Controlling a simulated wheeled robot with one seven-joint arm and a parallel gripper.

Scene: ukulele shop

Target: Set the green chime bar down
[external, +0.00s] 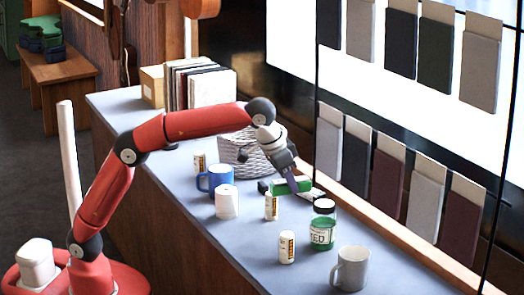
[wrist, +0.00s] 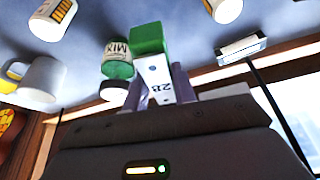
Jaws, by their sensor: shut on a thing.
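The green chime bar (external: 291,186) is held by my gripper (external: 291,180) above the grey counter (external: 225,256), near its right side. In the wrist view the bar (wrist: 148,40) shows a green end and a white face with dark print, and it sits between the two fingers of my gripper (wrist: 160,85). The gripper is shut on it. Whether the bar touches anything below cannot be told.
A small white-labelled bottle (external: 272,207) stands just below the bar, and another (external: 287,247) stands nearer. The front-left counter is clear.

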